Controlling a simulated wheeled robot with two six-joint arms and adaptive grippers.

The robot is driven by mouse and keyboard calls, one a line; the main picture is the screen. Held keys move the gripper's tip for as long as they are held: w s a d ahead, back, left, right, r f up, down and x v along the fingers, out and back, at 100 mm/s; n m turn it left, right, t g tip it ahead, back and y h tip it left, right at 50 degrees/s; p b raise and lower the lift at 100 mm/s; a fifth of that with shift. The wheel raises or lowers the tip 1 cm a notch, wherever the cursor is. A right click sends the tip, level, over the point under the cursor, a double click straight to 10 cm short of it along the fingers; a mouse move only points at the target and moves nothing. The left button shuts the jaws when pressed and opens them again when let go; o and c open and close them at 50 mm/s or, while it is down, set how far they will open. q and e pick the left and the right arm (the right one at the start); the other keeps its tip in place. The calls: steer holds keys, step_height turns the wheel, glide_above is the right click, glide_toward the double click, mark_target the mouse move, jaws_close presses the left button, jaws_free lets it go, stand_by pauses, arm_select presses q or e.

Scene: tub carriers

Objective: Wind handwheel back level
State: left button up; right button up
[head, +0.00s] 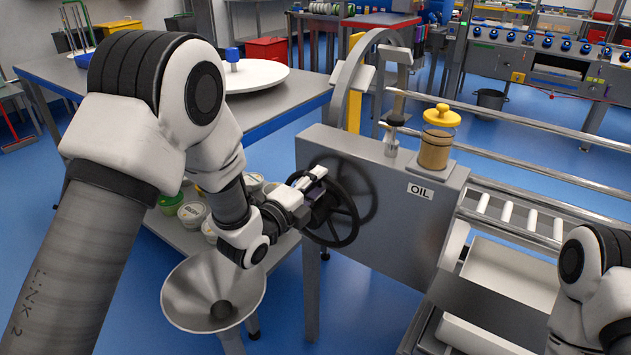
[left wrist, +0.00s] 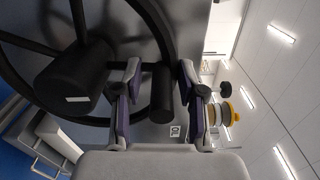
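The black spoked handwheel (head: 338,211) is mounted on the side of the grey machine housing marked OIL. My left gripper (head: 316,194) is at the wheel's near left side and hides part of its rim. In the left wrist view the rim and hub of the handwheel (left wrist: 75,75) fill the left. There a black cylindrical handle (left wrist: 162,95) stands between the two purple-padded fingers of my left gripper (left wrist: 160,100). The fingers look apart, with a gap on each side of the handle. Only part of my right arm shows at the right edge of the head view; its gripper is hidden.
A metal funnel (head: 213,292) stands below my left forearm. Several lidded tubs (head: 192,214) are on a grey shelf behind it. A yellow-capped oil jar (head: 437,138) stands on the grey housing (head: 375,200). Metal rails (head: 540,170) run to the right.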

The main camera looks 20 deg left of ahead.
arm_select(q)
steer(key=shift+w, duration=0.1)
stand_by(0.4)
steer(key=shift+a, duration=0.1)
steer(key=v, duration=1.2)
